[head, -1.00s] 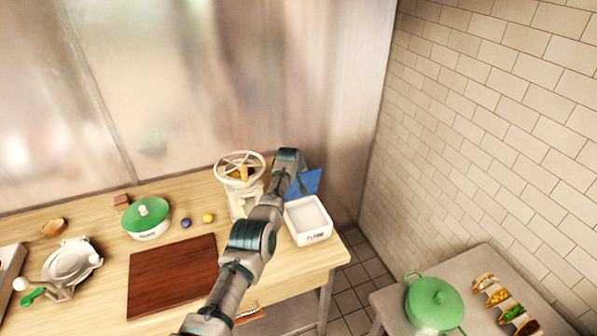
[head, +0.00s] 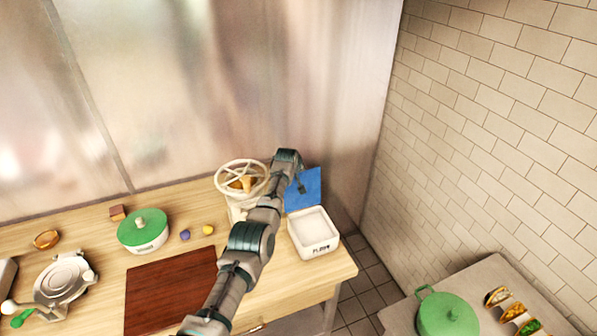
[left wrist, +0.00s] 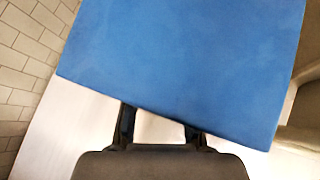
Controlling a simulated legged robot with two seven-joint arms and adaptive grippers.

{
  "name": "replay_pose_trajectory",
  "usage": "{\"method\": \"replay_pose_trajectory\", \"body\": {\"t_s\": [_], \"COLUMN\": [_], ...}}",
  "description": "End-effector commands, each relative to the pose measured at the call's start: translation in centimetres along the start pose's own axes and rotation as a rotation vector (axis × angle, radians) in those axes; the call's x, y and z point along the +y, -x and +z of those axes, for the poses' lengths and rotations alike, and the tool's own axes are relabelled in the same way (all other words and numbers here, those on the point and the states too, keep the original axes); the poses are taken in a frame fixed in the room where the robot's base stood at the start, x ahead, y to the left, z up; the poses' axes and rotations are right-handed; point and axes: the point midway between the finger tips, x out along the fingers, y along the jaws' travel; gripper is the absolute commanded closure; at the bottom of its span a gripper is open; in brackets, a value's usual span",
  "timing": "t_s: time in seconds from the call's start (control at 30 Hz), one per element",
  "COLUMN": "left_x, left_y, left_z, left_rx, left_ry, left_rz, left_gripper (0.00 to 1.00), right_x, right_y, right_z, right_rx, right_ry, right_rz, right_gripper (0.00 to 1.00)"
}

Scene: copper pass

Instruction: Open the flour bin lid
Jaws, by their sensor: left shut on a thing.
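My right gripper is out of view.
A white wheel-topped press (head: 241,180) stands close left of my arm. A green-lidded pot (head: 144,230), small balls and a dark red board (head: 172,288) lie further left. A side table with a green pot (head: 447,314) stands at the right, across a floor gap.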

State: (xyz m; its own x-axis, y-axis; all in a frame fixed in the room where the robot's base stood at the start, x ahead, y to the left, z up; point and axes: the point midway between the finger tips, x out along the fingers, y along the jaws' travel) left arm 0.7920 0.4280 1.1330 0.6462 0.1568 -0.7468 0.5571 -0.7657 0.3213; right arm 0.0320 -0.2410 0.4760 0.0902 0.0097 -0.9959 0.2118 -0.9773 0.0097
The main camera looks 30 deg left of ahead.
Motion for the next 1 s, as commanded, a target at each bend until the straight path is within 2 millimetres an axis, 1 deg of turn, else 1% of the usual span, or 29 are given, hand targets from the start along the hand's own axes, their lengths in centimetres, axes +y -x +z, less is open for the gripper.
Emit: {"method": "replay_pose_trajectory", "body": {"t_s": [0.03,0.33,0.37,0.4,0.47,0.7,0.83,1.0], "left_x": [-0.85,-0.80,-0.81,-0.81,-0.80,-0.70,-0.66,-0.58], "left_y": [-0.98,-0.99,-0.99,-0.99,-1.00,-0.98,-0.95,-0.45], "left_z": [1.53,1.57,1.57,1.57,1.57,1.59,1.58,1.37], "left_rx": [-0.032,-0.033,-0.033,-0.033,-0.033,-0.032,-0.032,-0.028], "left_ry": [-0.006,-0.005,-0.005,-0.005,-0.006,-0.006,-0.006,-0.006], "left_rz": [-0.020,-0.019,-0.019,-0.018,-0.018,-0.017,-0.016,-0.016], "left_gripper": [1.00,1.00,0.73,0.63,0.48,0.48,0.48,0.48], "right_x": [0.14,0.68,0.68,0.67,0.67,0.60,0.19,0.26], "right_y": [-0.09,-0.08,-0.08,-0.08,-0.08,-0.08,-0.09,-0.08], "right_z": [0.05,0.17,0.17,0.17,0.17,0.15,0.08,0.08], "right_rx": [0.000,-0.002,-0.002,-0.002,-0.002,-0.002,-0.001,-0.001], "right_ry": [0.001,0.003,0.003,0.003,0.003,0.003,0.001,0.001], "right_rz": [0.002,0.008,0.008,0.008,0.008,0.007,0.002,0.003], "right_gripper": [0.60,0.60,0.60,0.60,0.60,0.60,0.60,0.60]}}
